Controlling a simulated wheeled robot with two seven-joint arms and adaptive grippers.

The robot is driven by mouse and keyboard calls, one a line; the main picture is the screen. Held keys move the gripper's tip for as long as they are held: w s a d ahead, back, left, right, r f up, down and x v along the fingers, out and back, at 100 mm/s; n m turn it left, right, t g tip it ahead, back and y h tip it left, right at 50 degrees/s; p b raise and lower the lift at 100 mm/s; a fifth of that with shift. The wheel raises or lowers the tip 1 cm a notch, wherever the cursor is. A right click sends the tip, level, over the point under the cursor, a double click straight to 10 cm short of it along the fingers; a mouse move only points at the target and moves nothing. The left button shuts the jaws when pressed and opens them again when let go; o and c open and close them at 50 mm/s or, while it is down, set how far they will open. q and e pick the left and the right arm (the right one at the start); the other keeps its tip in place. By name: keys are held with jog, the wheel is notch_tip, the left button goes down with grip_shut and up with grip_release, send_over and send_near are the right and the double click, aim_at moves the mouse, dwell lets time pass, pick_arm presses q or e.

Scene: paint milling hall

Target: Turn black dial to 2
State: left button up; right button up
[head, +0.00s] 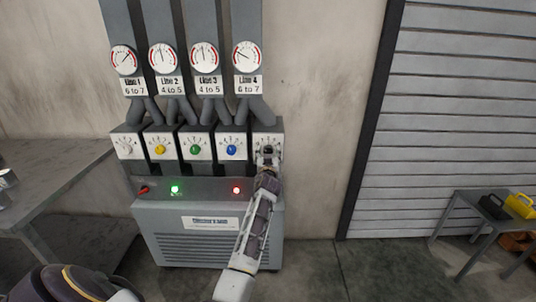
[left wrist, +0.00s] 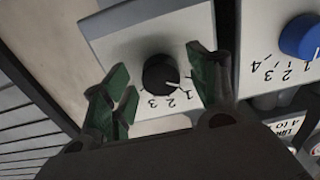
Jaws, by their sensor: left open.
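The black dial (left wrist: 157,74) is on a white numbered plate (left wrist: 125,45). In the left wrist view, where the numbers are upside down, its white pointer mark points close to the 1. My left gripper (head: 268,157) is at the rightmost dial plate of the machine in the head view and largely hides the dial there. In the left wrist view the left gripper (left wrist: 160,86) is open, with green-padded fingers on either side of the black dial. Gaps show between the pads and the dial. My right gripper is not in view.
A blue dial (head: 231,150) is beside the black one, then green (head: 195,149), yellow (head: 160,149) and white (head: 125,143) dials. Gauges (head: 205,58) hang above. Below are a green lamp (head: 175,189), a red lamp (head: 236,190) and a red switch (head: 143,189).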

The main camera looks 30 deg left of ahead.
pick_arm(q)
jog(key=shift+c, duration=1.1)
jog(key=c, duration=0.7)
jog(key=shift+c, duration=0.4)
jog(key=shift+m, duration=0.4)
jog(key=shift+a+r+m+p, duration=0.1)
jog(key=shift+m+p, duration=0.25)
jog(key=shift+m, duration=1.45)
jog(key=shift+m+p, duration=0.35)
jog(key=shift+m, duration=0.15)
jog(key=m+p, duration=0.1)
jog(key=m, duration=0.2)
jog(key=shift+r+m, duration=0.1)
jog(key=shift+m, duration=0.2)
jog(key=shift+m+p, duration=0.4)
jog(key=shift+m, duration=1)
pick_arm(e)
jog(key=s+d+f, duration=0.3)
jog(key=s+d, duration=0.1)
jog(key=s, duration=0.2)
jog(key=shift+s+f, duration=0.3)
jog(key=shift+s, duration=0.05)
